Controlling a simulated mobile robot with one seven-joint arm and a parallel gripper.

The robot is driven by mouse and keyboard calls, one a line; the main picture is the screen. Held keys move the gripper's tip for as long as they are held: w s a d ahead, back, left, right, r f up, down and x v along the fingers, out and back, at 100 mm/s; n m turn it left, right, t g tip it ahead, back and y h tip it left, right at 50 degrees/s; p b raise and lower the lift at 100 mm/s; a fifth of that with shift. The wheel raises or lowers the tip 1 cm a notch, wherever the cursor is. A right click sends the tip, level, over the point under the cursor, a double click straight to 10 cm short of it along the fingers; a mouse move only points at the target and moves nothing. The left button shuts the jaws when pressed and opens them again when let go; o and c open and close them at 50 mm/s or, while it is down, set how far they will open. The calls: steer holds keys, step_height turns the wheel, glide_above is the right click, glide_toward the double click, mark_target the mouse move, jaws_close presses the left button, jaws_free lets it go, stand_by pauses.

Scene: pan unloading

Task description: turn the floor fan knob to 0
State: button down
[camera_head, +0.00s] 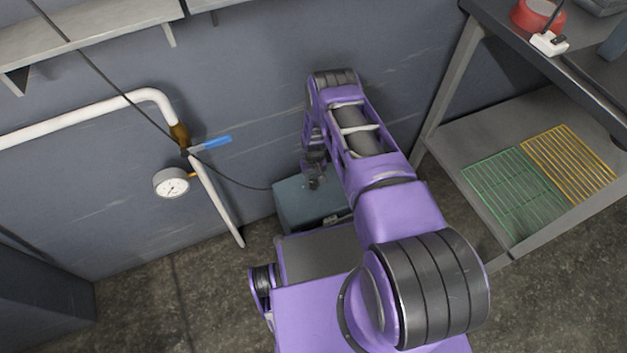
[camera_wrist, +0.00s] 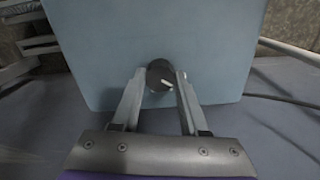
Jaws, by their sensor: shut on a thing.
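The floor fan is a blue-grey box (camera_head: 297,203) on the floor against the wall in the head view, partly hidden by my arm. Its flat blue-grey face fills the upper wrist view (camera_wrist: 210,50). A dark round knob (camera_wrist: 160,76) with a pale pointer line sits on this face. My gripper (camera_wrist: 163,82) is shut on the knob, one finger on each side of it. The pointer slants, nearly sideways in the wrist view. No number marks can be read. In the head view my gripper (camera_head: 314,182) is above the box and the knob is hidden.
A white pipe (camera_head: 80,122) with a blue-handled valve (camera_head: 215,143) and a round gauge (camera_head: 171,184) is on the wall at left. A black cable runs down to the box. A metal table with a lower shelf (camera_head: 455,150) holding green and yellow racks stands at right.

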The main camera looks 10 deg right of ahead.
mark_target(313, 182)
steer(key=shift+n, duration=0.9)
steer(key=shift+c, duration=2.1)
jaws_free()
steer(key=shift+r, duration=0.1)
step_height(313, 182, up, 17)
steer(key=p, duration=0.3)
steer(key=shift+r, duration=0.15)
